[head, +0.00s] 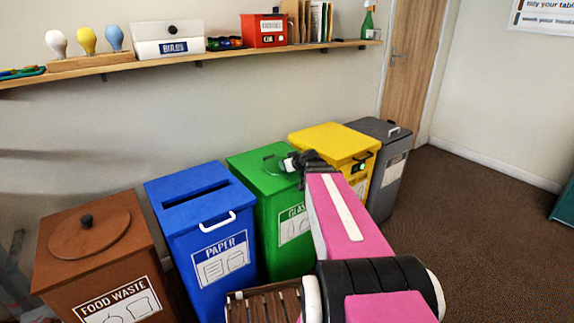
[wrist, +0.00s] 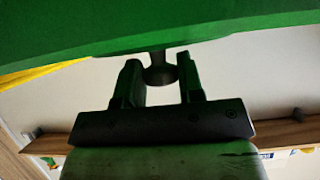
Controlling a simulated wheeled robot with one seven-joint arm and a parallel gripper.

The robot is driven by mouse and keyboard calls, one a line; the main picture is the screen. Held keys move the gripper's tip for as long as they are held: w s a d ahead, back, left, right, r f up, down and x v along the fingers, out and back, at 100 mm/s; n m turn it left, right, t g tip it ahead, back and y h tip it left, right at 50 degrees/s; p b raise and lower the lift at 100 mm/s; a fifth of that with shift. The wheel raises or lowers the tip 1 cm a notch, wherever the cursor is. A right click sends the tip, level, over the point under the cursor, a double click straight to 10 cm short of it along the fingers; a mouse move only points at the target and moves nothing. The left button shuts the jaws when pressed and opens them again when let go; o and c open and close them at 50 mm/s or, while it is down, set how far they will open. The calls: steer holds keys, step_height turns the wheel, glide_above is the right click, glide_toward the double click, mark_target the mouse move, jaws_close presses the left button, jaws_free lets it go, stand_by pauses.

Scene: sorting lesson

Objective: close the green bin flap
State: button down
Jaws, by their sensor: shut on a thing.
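The green bin (head: 292,230), labelled for glass, stands in the row of bins in the head view. Its green top (head: 250,163) is partly covered by my arm. My gripper (head: 292,163) is at the top of this bin. In the wrist view a wide green panel (wrist: 110,35) fills the upper part, and a short dark knob (wrist: 160,72) stands out from it. My gripper's fingers (wrist: 158,80) are on both sides of the knob and shut on it. How far the flap is open cannot be told, as my arm hides part of it.
The blue paper bin (head: 205,255) and brown food waste bin (head: 75,270) stand to the left. The yellow bin (head: 330,138) and grey bin (head: 378,130) stand to the right. A wooden shelf (head: 230,53) runs along the wall above. Open floor (head: 470,230) lies at the right.

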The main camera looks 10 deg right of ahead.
steer(key=c, duration=0.8)
jaws_free()
steer(key=shift+s+f, duration=0.15)
steer(key=shift+f, duration=0.1)
steer(key=shift+o, duration=0.2)
steer(key=shift+d, duration=0.1)
steer(key=v, duration=1.1)
steer(key=shift+r, duration=0.2)
